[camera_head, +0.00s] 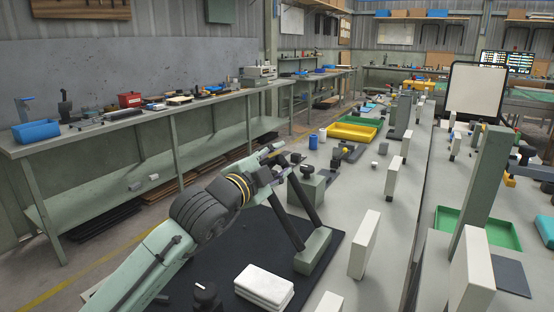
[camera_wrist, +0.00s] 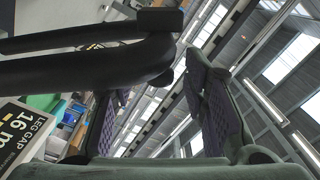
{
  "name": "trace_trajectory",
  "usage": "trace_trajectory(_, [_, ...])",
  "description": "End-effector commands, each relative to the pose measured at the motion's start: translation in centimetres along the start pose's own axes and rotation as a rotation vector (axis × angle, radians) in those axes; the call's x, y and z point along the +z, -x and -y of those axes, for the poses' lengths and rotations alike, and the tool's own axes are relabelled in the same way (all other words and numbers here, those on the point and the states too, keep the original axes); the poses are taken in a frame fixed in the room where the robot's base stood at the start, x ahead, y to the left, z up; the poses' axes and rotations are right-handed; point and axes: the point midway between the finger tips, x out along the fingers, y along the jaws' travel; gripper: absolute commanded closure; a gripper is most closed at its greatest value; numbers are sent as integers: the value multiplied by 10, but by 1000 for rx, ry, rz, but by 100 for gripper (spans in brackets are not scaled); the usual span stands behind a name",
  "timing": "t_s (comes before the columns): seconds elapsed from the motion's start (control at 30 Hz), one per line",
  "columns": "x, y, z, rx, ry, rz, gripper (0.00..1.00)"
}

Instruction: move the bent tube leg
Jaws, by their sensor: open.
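The bent tube leg (camera_wrist: 85,60) shows as a dark, thick tube crossing the upper left of the wrist view, its rounded bend reaching into the space between my fingers. In the head view, two dark slanted bars (camera_head: 289,217) that look like this leg rise from a green block toward my wrist. My gripper (camera_head: 283,158) is open at their upper end, partly hidden by my own wrist. In the wrist view, the fingers of my gripper (camera_wrist: 160,115) stand apart, with a gap around the bend. I cannot tell whether a finger touches the tube.
The green block (camera_head: 313,252) stands on a black mat (camera_head: 215,275). A white stack (camera_head: 264,286) lies at the mat's front and white upright panels (camera_head: 364,245) stand to the right. A long side bench (camera_head: 150,120) runs at left.

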Motion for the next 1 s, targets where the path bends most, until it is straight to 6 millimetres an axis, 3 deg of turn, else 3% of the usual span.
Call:
trace_trajectory(0.2, [0,0,0,0,0,0,61])
trace_trajectory(0.8, [0,0,0,-1,0,-1,100])
trace_trajectory(1.0, [0,0,0,-1,-1,-1,100])
